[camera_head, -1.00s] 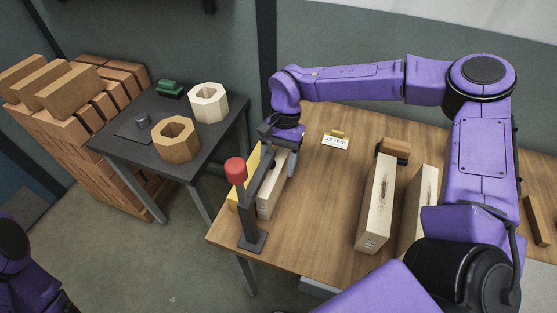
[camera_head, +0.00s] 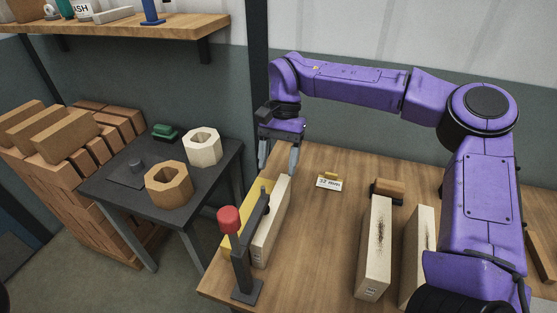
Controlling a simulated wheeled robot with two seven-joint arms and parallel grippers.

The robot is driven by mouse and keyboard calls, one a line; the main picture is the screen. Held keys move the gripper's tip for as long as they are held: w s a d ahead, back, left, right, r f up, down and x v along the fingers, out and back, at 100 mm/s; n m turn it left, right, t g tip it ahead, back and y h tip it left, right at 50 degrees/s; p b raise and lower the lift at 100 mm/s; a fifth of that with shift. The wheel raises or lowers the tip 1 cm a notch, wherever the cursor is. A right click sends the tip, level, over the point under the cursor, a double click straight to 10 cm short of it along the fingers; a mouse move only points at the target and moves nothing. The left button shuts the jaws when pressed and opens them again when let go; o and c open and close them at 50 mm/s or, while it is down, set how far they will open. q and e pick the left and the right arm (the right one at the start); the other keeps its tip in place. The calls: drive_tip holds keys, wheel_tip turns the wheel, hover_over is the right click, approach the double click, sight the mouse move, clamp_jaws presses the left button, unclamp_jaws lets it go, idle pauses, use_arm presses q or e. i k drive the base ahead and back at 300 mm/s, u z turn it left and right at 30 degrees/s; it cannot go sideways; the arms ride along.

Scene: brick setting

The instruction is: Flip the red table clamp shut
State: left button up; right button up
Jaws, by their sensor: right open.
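The table clamp (camera_head: 243,262) stands at the table's near left corner. Its dark base sits on the wood, and its red knob (camera_head: 229,218) is at the top of an upright post. A dark bar (camera_head: 257,217) runs from the post along a pale wooden block (camera_head: 272,225); I cannot tell whether its tip touches the block. A yellow piece (camera_head: 249,212) stands behind the block on its left. My right gripper (camera_head: 278,158) is open and empty, fingers pointing down, above and beyond the far end of the block, apart from the clamp. My left gripper is out of view.
Two more wooden blocks (camera_head: 375,250) stand on the table (camera_head: 325,225) at the right, with a brown block (camera_head: 387,189) behind. A small label card (camera_head: 328,183) lies mid-table. A dark side table (camera_head: 115,187) with two hexagonal rings is at the left.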

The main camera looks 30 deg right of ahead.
sight(228, 217)
drive_tip(key=k, duration=2)
